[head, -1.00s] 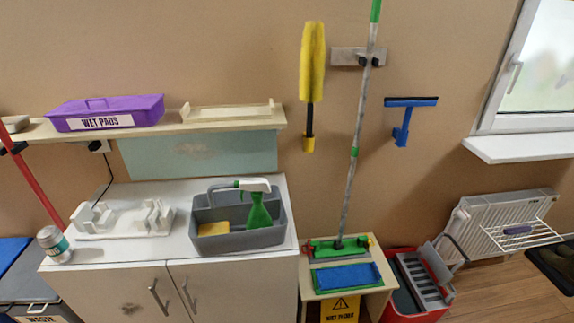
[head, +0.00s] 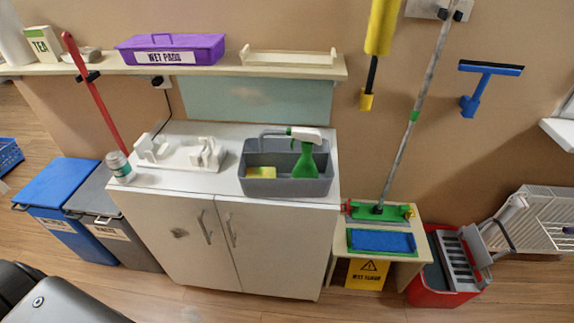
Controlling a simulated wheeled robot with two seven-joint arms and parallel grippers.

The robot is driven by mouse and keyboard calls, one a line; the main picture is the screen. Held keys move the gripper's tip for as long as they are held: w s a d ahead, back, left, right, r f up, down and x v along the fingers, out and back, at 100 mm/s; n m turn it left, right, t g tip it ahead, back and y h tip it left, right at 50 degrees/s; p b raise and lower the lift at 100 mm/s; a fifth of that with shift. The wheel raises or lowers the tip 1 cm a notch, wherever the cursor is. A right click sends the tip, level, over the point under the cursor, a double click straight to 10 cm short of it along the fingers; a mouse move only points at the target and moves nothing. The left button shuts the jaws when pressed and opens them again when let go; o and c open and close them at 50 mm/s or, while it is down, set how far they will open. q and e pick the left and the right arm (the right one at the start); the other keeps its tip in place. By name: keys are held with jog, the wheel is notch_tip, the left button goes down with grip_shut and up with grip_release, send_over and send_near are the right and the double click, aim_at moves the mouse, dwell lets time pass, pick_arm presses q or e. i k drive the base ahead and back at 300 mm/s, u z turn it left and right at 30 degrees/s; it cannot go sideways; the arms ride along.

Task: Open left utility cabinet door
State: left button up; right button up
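The white utility cabinet (head: 270,275) stands against the wall in the middle of the head view. Its left door (head: 165,220) and right door (head: 275,245) are both closed. The left door has a vertical metal handle (head: 204,227) near the centre seam and a grey mark on its face. The right door has a matching handle (head: 230,230) just across the seam. Neither gripper shows. A dark rounded part of mine is at the bottom left corner, apart from the cabinet.
On the cabinet top are a grey caddy (head: 328,183) with a green spray bottle, a white holder (head: 180,153) and a can (head: 120,167). Blue (head: 60,190) and grey (head: 105,205) bins stand left. A small table (head: 408,268) and red bucket (head: 440,298) stand right. Floor in front is clear.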

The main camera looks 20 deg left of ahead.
aim_at(184, 231)
jog(key=u, duration=1.55)
jog(key=k, duration=0.8)
jog(key=z, duration=1)
jog(key=i, duration=0.5)
jog(key=z, duration=0.1)
